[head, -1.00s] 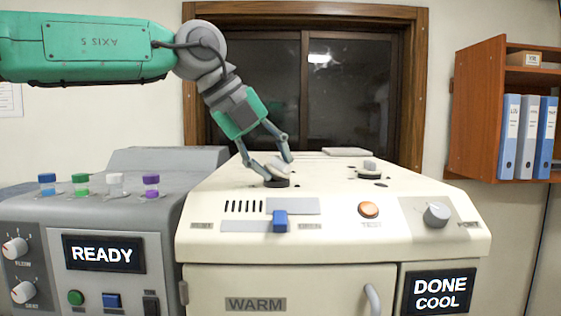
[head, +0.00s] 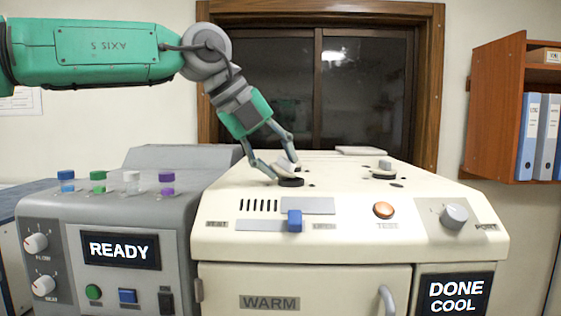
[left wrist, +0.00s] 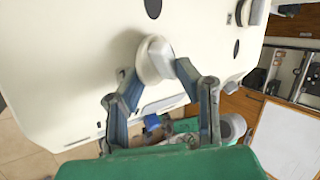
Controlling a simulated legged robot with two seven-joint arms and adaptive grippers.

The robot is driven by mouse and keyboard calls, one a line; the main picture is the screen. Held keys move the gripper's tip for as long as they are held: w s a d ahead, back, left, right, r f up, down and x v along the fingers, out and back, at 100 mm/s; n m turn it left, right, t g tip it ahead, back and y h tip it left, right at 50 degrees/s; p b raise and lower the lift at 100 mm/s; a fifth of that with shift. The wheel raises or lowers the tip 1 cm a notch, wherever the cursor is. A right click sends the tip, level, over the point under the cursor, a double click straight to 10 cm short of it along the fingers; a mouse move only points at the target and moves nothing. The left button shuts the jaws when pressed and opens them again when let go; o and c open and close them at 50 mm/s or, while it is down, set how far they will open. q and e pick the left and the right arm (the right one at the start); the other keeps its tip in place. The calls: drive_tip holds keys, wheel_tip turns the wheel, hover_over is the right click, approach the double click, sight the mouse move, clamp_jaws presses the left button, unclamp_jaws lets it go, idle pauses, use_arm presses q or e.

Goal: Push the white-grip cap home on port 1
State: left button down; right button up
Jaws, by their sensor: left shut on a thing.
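The white-grip cap (head: 288,162) is on the left part of the cream machine's top, with a dark round disc (head: 291,183) at its base. My left gripper (head: 284,170) comes down on it at a slant from the upper left and is shut on its grip. In the left wrist view the cap (left wrist: 153,58) is a pale round knob between the fingers of my left gripper (left wrist: 153,70). I cannot tell whether the cap is fully seated. Its underside and the port are hidden. My right gripper is not in view.
A second cap (head: 384,168) with a grey grip stands to the right on the cream machine top (head: 340,180). Small dark holes lie near both. The front has a blue slider (head: 295,220), an orange button (head: 384,210) and a grey knob (head: 454,215). Several capped vials stand at left.

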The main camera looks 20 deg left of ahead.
use_arm(q)
drive_tip(key=shift+d+r, duration=0.1)
drive_tip(key=shift+d, duration=0.95)
drive_tip(key=c, duration=1.1)
unclamp_jaws()
drive_tip(key=shift+d, duration=0.1)
drive_tip(key=shift+a, duration=0.35)
drive_tip(key=o, duration=0.5)
drive_tip(key=shift+a, duration=0.65)
drive_tip(key=shift+d, duration=0.7)
drive_tip(key=shift+d+r+p, duration=0.1)
drive_tip(key=shift+r+p, duration=0.25)
drive_tip(key=shift+p, duration=0.05)
drive_tip(key=a+r+p, duration=0.1)
drive_tip(key=r+p, duration=0.1)
drive_tip(key=shift+a+r+p, duration=0.15)
drive_tip(key=shift+p, duration=0.15)
drive_tip(key=shift+d+r+p, duration=0.3)
drive_tip(key=shift+r+p, duration=0.3)
drive_tip(key=shift+r, duration=0.05)
drive_tip(key=shift+d+r+p, duration=0.25)
drive_tip(key=shift+r+p, duration=0.85)
drive_tip(key=shift+a+r+p, duration=0.25)
drive_tip(key=shift+p, duration=0.05)
drive_tip(key=shift+a+f, duration=0.1)
drive_tip(key=shift+a, duration=0.1)
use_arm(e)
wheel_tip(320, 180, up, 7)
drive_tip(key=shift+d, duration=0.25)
